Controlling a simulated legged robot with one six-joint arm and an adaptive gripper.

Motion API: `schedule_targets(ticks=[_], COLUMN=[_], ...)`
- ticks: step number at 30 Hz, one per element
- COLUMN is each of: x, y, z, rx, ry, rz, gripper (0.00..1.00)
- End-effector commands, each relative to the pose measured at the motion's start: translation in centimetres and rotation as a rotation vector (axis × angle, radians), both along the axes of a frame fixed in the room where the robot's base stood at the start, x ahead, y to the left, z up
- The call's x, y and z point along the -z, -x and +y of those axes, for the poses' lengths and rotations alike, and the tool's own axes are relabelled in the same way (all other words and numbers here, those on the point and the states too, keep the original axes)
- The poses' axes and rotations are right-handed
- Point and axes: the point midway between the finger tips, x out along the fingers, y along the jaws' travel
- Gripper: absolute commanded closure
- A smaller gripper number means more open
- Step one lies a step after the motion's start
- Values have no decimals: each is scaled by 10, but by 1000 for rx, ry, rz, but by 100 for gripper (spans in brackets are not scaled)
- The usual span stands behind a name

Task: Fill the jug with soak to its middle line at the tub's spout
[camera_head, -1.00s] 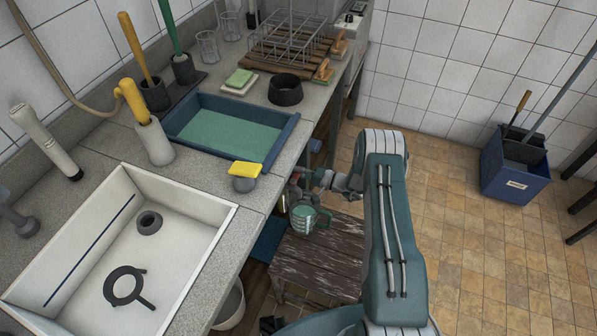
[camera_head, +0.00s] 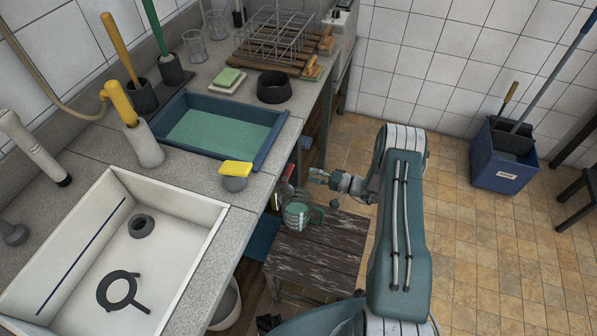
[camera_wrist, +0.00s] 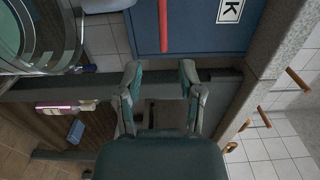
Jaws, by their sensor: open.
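The jug (camera_head: 298,214), clear with a side handle and green showing in it, stands on the dark wooden stool (camera_head: 322,252) beside the counter. Its large glass rim also shows at the left of the wrist view (camera_wrist: 30,45). I cannot tell its fill level against any line. A blue panel (camera_wrist: 205,28) marked "K" with a red strip fills the top of the wrist view. A red part (camera_head: 288,172) shows under the counter edge, near the jug; I cannot tell if it belongs to a spout. My gripper (camera_head: 318,177) is open and empty, apart from the jug; its fingers show in the wrist view (camera_wrist: 160,76).
A shallow blue tray of green liquid (camera_head: 277,142) sits in the counter. A white sink (camera_head: 190,200) is nearer, with a yellow sponge (camera_head: 236,168) by the counter edge. A white bucket (camera_head: 228,305) stands below.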

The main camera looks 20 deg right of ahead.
Motion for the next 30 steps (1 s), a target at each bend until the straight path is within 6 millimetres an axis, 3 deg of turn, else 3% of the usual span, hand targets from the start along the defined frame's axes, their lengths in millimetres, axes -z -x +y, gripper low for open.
schedule_targets(ticks=[3,9,30], x=[0,1,0], y=[11,18,18], z=[-17,-28,-28], rx=[2,-1,-1], ry=[-1,0,-1], rz=[1,1,1], gripper=[51,51,51])
